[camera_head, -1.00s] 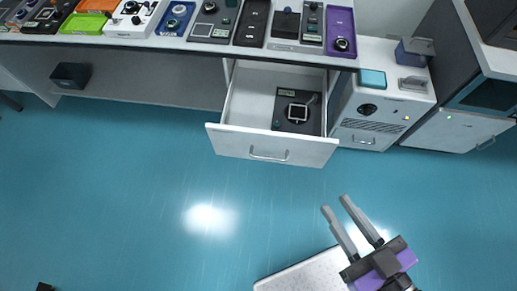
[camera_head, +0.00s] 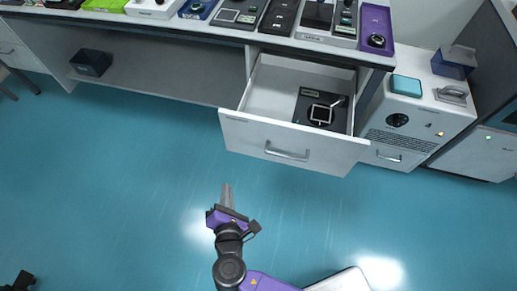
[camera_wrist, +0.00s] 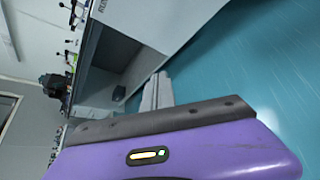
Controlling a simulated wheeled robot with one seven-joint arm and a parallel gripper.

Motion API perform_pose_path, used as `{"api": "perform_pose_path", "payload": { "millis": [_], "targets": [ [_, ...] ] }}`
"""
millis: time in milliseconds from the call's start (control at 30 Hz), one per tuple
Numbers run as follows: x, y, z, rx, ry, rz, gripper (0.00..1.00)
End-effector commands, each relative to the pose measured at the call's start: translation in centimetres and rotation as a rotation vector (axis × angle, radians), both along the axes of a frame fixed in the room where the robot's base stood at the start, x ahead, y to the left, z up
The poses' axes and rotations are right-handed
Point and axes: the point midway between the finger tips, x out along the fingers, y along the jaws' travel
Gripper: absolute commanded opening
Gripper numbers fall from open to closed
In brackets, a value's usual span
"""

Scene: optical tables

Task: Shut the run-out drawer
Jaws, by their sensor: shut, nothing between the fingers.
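The run-out drawer (camera_head: 246,133) is white with a silver bar handle (camera_head: 287,155) and stands pulled out under the bench. A dark device with a square frame (camera_head: 321,114) lies inside it. My gripper (camera_head: 227,187) is below and left of the drawer front, over the floor, apart from the handle. Its fingers are together and hold nothing. In the wrist view the closed fingers (camera_wrist: 157,92) point toward the bench underside; I cannot make out the drawer handle there.
The bench top (camera_head: 200,27) carries several coloured trays and instruments. A white cabinet unit (camera_head: 412,125) stands right of the drawer. A dark box (camera_head: 91,63) sits on the low shelf at left. The blue floor (camera_head: 120,190) before the bench is clear.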

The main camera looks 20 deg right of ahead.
Motion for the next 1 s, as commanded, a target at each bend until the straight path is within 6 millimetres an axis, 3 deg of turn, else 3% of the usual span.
{"api": "perform_pose_path", "payload": {
  "millis": [100, 200, 300, 567, 1000],
  "targets": [
    [1.2, -2.2, 2.0, -0.401, -0.056, -0.073, 0.0],
    [-0.1, -5.1, 3.4, -0.663, -0.055, -0.152, 0.0],
    [-1.1, -6.9, 4.9, -0.812, -0.043, -0.218, 0.0],
    [-0.6, -8.3, 5.3, -0.875, -0.009, -0.237, 0.0],
    [6.0, -13.2, 5.2, -0.873, -0.008, -0.238, 0.0]
  ]
}}
